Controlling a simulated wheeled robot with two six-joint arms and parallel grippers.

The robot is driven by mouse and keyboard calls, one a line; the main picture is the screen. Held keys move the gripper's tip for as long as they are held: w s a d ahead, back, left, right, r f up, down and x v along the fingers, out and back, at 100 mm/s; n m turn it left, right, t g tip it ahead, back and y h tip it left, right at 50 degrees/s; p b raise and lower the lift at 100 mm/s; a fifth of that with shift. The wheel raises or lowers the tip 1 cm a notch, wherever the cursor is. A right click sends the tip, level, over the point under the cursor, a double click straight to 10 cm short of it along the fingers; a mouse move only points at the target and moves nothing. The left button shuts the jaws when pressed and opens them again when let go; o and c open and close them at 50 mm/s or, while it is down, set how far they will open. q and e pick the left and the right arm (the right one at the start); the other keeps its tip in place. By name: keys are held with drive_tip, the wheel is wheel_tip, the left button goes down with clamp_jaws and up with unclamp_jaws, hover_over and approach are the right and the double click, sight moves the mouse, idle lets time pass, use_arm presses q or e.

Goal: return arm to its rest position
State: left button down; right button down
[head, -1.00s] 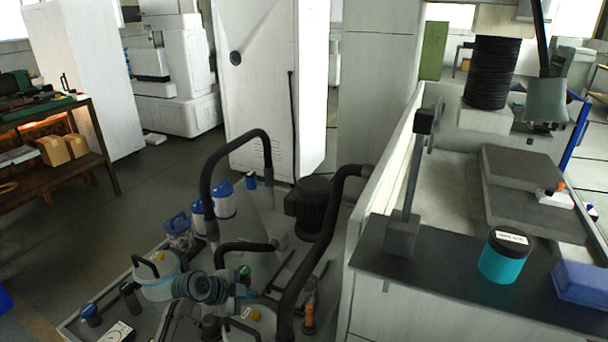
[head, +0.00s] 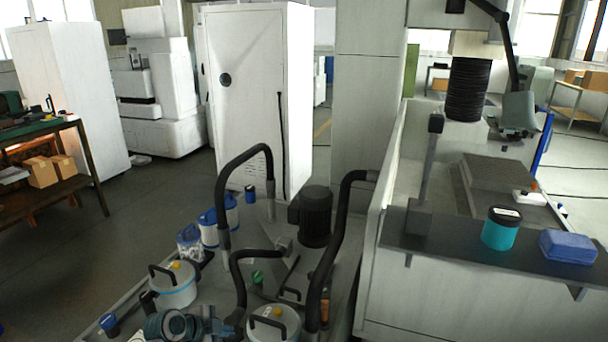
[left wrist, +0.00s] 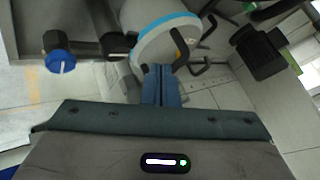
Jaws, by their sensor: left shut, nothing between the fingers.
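My left arm's wrist shows low in the head view, with the left gripper (head: 212,326) pointing right at the bottom edge. In the left wrist view its two blue fingers (left wrist: 161,84) are together and empty. A white canister with a light blue band (head: 173,285) stands just behind the wrist in the head view. In the left wrist view this canister (left wrist: 165,38) lies beyond the fingertips; I cannot tell the exact gap. A second white canister (head: 274,326) stands to the right of the gripper. My right gripper is not in view.
Black hoses (head: 222,200) arch over the low platform beside a dark motor (head: 315,216). A machine counter (head: 455,252) on the right bears a teal jar (head: 501,230) and a blue box (head: 568,246). The floor (head: 120,220) at left is open.

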use_arm(q)
drive_tip(key=s+a+f+n+g+y, duration=0.15)
drive_tip(key=s+n, duration=0.25)
drive_tip(key=s, duration=0.6)
drive_tip(key=s+a+f+n+y, duration=0.1)
drive_tip(key=s+f+n+y, duration=0.2)
drive_tip(key=s, duration=0.7)
drive_tip(key=s+a+r+n+g+y, duration=0.1)
drive_tip(key=s+a+r+n, duration=0.1)
drive_tip(key=s+n, duration=0.45)
drive_tip(key=s+a+r+n+y, duration=0.2)
drive_tip(key=s+r+n, duration=0.1)
drive_tip(key=s, duration=0.7)
wheel_tip(320, 180, down, 32)
drive_tip(key=a+g, duration=0.2)
drive_tip(key=a, duration=0.1)
drive_tip(key=s+f, duration=1.7)
drive_tip(key=s, duration=0.1)
drive_tip(key=shift+s+a+f+g+h, duration=0.3)
drive_tip(key=shift+s+a+g+h, duration=0.05)
